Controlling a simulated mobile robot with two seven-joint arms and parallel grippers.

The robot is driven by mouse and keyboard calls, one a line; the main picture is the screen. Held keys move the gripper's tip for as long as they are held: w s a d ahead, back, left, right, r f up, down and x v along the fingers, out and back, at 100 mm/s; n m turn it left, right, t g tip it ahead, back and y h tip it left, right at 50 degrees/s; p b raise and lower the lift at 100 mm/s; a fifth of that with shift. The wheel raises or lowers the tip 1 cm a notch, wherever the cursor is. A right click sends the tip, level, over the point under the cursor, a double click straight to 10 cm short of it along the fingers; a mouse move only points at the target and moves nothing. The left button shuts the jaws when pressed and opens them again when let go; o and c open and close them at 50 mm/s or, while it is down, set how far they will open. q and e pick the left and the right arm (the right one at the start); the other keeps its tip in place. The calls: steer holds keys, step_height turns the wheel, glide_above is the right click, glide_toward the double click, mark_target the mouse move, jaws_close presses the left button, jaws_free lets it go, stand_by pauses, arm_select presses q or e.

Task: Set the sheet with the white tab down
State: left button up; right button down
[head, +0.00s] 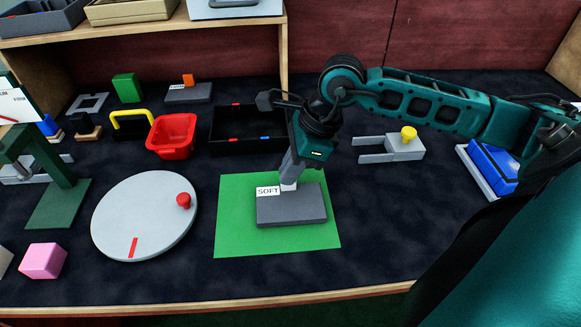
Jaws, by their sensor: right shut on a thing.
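The dark grey sheet (292,208) is a thick flat slab over the green mat (232,235), right of the mat's middle. A white label (267,191) reading "SOFT" shows at its back left corner. My right gripper (289,183) points down at the sheet's back edge and is shut on its small white tab. The fingers partly hide the tab. The sheet looks level; I cannot tell whether it touches the mat or hangs just above it. My left gripper is not in view.
A grey turntable (140,222) with a red knob stands left of the mat. A red basket (171,138) and a black tray (233,143) are behind. A grey fork-shaped fixture (403,147) with a yellow knob is at the right. The dark table right of the mat is clear.

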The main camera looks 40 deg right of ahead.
steer(key=shift+f, duration=0.1)
steer(key=c, duration=1.2)
jaws_free()
steer(key=shift+r, duration=0.3)
steer(key=p+v, duration=0.1)
steer(key=v, duration=1)
steer(key=shift+s+d+r, duration=0.1)
steer(key=shift+r, duration=0.25)
